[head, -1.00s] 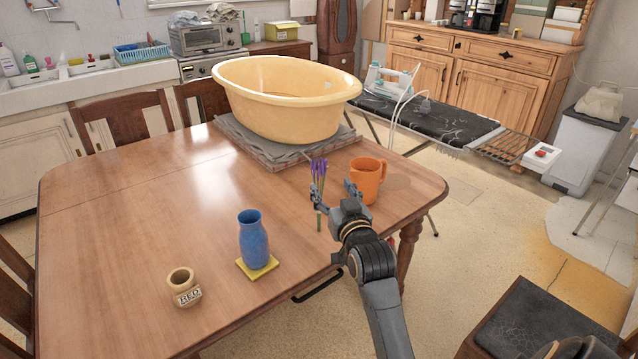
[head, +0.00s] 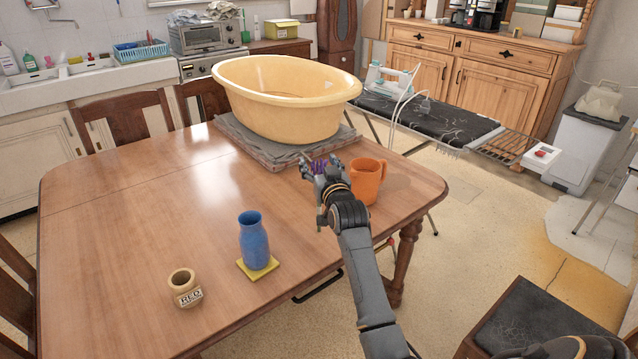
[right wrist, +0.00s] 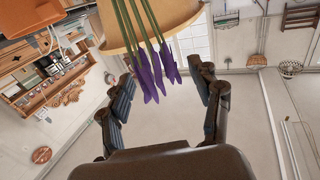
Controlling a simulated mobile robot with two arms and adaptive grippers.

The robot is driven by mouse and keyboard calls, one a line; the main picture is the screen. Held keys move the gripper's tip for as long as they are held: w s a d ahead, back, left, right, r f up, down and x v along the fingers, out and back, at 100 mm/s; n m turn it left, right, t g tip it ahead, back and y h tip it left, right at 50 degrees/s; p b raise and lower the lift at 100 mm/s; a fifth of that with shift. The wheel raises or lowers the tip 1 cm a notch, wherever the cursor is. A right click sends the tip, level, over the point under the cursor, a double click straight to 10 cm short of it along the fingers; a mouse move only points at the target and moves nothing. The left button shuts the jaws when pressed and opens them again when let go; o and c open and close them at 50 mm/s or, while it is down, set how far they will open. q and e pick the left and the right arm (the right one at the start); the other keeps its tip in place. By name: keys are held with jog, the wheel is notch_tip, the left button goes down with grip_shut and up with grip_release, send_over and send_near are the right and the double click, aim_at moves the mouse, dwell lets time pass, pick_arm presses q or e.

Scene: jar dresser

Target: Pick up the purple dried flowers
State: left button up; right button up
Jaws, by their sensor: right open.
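The purple dried flowers (head: 318,166) show as small purple heads at my right gripper (head: 320,170), left of the orange mug, in the head view. The gripper hides their stems there. In the right wrist view the flowers (right wrist: 155,80) have green stems running up out of the frame, with the purple heads in the gap between the spread fingers. My right gripper is open, with visible room between the flowers and each finger. Whether the stems touch anything is hidden. My left gripper is not in view.
The orange mug (head: 367,181) stands close on the right of the gripper. A big yellow basin (head: 285,100) sits on folded grey cloth behind. A blue vase (head: 253,240) on a yellow coaster (head: 257,268) and a small jar (head: 184,288) stand nearer. The table's left half is clear.

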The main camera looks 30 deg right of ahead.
jog(key=c, duration=1.1)
jog(key=shift+c, duration=0.2)
